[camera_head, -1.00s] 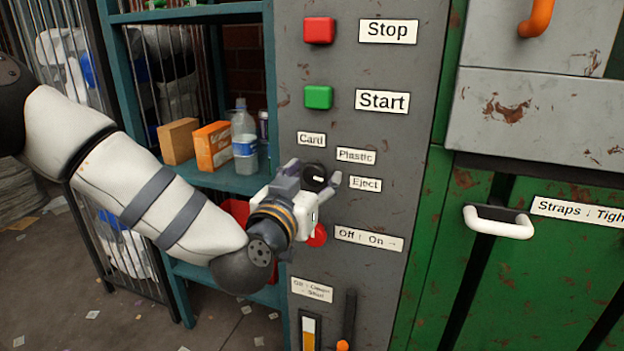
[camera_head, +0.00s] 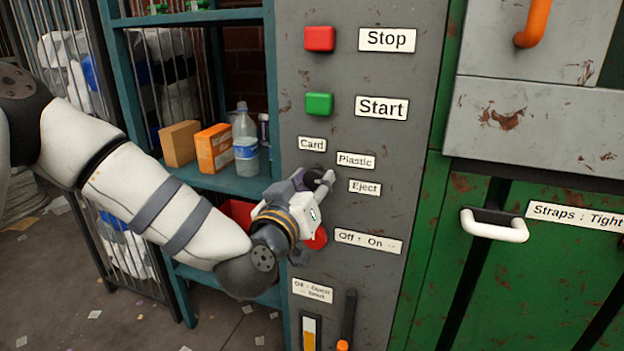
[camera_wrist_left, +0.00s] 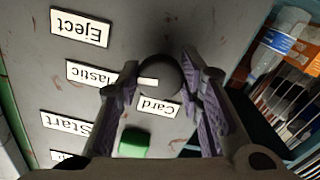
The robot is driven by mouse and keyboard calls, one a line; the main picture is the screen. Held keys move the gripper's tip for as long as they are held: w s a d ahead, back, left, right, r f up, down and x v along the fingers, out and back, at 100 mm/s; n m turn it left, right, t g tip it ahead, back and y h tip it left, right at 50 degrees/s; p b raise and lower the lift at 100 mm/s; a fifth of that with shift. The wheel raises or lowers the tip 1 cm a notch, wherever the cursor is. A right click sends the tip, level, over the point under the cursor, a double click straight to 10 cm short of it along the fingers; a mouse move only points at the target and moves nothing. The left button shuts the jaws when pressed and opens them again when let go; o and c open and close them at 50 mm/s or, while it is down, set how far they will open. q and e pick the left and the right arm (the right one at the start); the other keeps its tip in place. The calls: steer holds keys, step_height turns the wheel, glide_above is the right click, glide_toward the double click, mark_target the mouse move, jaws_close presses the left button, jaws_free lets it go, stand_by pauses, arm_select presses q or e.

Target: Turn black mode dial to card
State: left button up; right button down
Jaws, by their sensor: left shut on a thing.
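The black mode dial (camera_wrist_left: 160,72) is a round knob on the grey control panel, partly hidden by my fingers in the head view (camera_head: 313,174). My left gripper (camera_head: 317,181) is shut on it, with one finger on each side in the wrist view (camera_wrist_left: 156,78). A white mark shows on the dial, on the side facing the Plastic label (camera_wrist_left: 90,74). The Card label (camera_head: 312,144) is above the dial in the head view and just below it in the wrist view (camera_wrist_left: 160,106). The Eject label (camera_head: 365,187) is to the right. My right gripper is not in view.
A green Start button (camera_head: 319,104) and a red Stop button (camera_head: 319,38) sit higher on the panel. A red knob (camera_head: 316,238) is just below my gripper. A teal shelf (camera_head: 222,180) with boxes and a bottle stands left of the panel.

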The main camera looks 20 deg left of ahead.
arm_select(q)
steer(key=n+p, duration=0.1)
steer(key=n, duration=0.3)
steer(key=shift+r+n, duration=0.15)
steer(key=shift+n, duration=0.15)
steer(key=n, duration=0.3)
steer(key=shift+n, duration=0.4)
steer(key=n, duration=0.3)
steer(key=shift+p, duration=0.3)
steer(key=n, duration=0.4)
steer(key=shift+n, duration=0.3)
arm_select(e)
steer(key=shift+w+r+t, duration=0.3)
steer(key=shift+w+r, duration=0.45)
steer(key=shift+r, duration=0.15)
arm_select(q)
steer(key=shift+d+n, duration=0.1)
steer(key=shift+n, duration=0.2)
steer(key=o, duration=1.2)
steer(key=shift+s, duration=0.1)
